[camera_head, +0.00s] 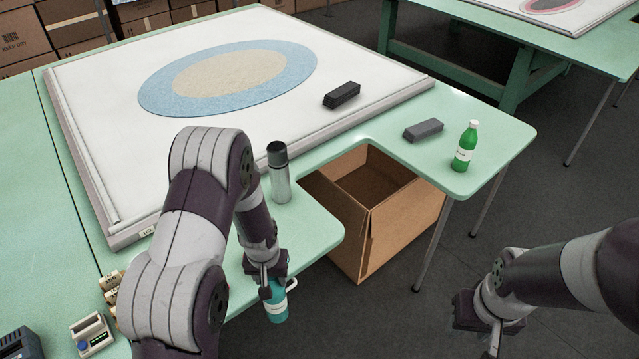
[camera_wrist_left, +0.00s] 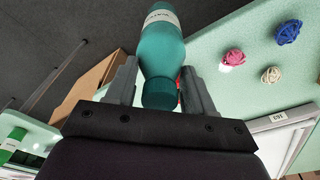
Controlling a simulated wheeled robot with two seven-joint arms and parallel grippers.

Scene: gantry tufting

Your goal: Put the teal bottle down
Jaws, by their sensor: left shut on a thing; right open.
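The teal bottle (camera_head: 277,307) hangs below my left gripper (camera_head: 270,280) at the near edge of the green table in the head view. The left gripper is shut on it around its cap end. In the left wrist view the teal bottle (camera_wrist_left: 160,50) lies between the two fingers (camera_wrist_left: 160,92), with a white label band, against the dark floor and the table edge. I cannot tell whether its base touches anything. My right gripper (camera_head: 480,325) is open and empty over the floor at the lower right.
A grey flask (camera_head: 279,175) with a dark cap stands on the green table (camera_head: 310,222). An open cardboard box (camera_head: 385,225) sits in the table's cutout. A green bottle (camera_head: 466,150), grey block (camera_head: 423,130) and black block (camera_head: 342,95) are farther right. Yarn balls (camera_wrist_left: 289,31) show in the wrist view.

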